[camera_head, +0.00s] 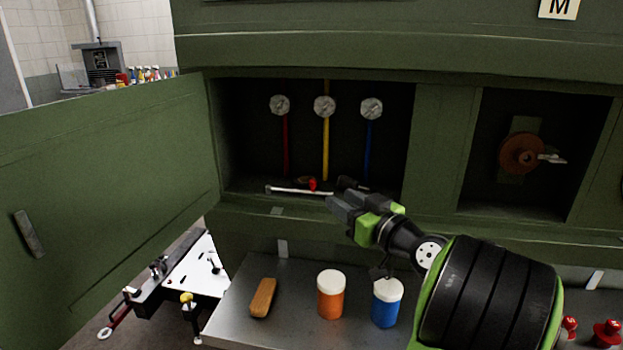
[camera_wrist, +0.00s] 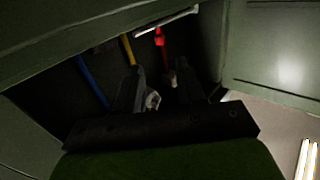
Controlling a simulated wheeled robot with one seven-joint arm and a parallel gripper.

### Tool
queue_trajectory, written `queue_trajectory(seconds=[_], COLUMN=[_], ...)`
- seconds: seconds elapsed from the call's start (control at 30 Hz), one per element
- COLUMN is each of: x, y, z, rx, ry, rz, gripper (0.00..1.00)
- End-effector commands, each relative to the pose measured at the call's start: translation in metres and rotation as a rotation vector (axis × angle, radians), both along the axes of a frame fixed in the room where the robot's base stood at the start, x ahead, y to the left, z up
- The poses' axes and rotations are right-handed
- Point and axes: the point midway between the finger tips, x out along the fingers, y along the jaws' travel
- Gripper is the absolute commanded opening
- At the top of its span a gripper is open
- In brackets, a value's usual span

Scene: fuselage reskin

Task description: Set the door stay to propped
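The green door (camera_head: 110,190) stands swung open to the left of the compartment, with a dark handle (camera_head: 29,234). A thin pale rod (camera_head: 298,190), which looks like the door stay, lies nearly level along the compartment's bottom edge; a red piece (camera_head: 313,184) is close to it. The rod also shows at the top of the wrist view (camera_wrist: 167,21). My gripper (camera_head: 342,193) is at the compartment's lower opening, near the rod's right end. In the wrist view its two dark fingers (camera_wrist: 158,85) are apart, with no rod between them. Whether a finger touches the rod cannot be told.
Several gauges, including one in the middle (camera_head: 324,107), have red, yellow and blue pipes below them. A grey table (camera_head: 245,318) below holds a brown block (camera_head: 263,298), an orange jar (camera_head: 331,297) and a blue jar (camera_head: 386,308). A right-hand recess holds a brown wheel (camera_head: 520,154).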

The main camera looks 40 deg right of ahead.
Motion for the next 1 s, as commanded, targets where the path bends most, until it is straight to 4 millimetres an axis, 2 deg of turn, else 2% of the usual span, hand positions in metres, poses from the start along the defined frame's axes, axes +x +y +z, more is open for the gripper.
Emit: queue_trajectory(seconds=[0.03, 0.2, 0.43, 0.57, 0.8, 1.0], x=[0.014, 0.057, 0.102, 0.112, 0.113, 0.112], y=[0.0, -0.005, -0.012, -0.014, -0.014, -0.014], z=[0.002, 0.002, 0.001, 0.001, 0.0, 0.0], rx=[-0.002, 0.0, 0.0, -0.001, 0.0, 0.0], ry=[-0.002, -0.002, -0.001, -0.001, -0.001, 0.0], rz=[0.007, 0.006, 0.003, 0.0, -0.001, -0.001], gripper=[0.39, 0.39, 0.39, 0.39, 0.39, 0.09])
